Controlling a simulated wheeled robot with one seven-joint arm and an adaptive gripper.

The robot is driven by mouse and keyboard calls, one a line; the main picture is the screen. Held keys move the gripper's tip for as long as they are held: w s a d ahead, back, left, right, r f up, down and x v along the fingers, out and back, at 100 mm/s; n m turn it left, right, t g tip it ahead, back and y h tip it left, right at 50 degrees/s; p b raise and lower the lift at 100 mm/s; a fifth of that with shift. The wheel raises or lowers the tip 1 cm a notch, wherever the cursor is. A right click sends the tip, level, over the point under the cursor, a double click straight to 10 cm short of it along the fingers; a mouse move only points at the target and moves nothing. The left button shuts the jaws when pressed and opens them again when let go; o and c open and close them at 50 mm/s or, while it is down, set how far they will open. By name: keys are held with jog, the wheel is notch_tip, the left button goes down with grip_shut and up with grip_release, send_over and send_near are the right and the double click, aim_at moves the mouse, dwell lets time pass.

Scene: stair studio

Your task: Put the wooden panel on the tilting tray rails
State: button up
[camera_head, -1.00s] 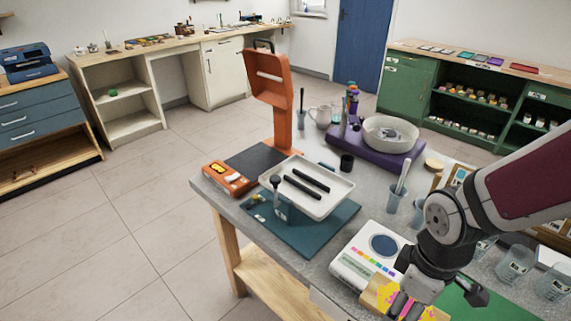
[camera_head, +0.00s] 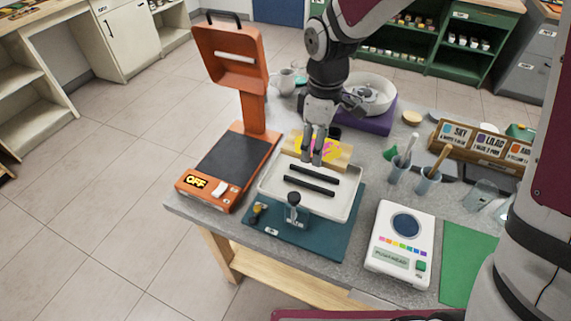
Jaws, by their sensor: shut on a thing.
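The wooden panel (camera_head: 339,157) is light wood with a yellow and pink pattern on its face. My gripper (camera_head: 318,157) is shut on it and holds it at the far side of the tilting tray. The white tilting tray (camera_head: 268,187) sits on a teal base (camera_head: 336,243), and two black rails (camera_head: 309,186) run side by side across it. The panel appears behind the rails in the picture, over the tray's far edge. I cannot tell how high it is above the tray. My fingers cover part of the panel.
An orange press-like device (camera_head: 236,90) with an OFF display stands left of the tray. A white device with coloured buttons (camera_head: 401,235) is at the right front. Cups with tools (camera_head: 398,170) and a purple stand with a bowl (camera_head: 378,122) are behind and right.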

jog(key=f, duration=0.5)
jog(key=shift+w+a+f, duration=0.2)
jog(key=shift+a+f, duration=0.05)
jog(key=shift+f, duration=0.15)
jog(key=shift+f+p, duration=0.3)
jog(key=shift+f, duration=1.7)
jog(key=shift+f, duration=0.15)
jog(key=o, duration=1.2)
jog(key=shift+o, duration=0.2)
notch_tip(320, 180, up, 12)
jog(key=shift+d+r+b, duration=0.1)
jog(key=shift+r+b, duration=0.15)
jog(key=shift+b, duration=0.15)
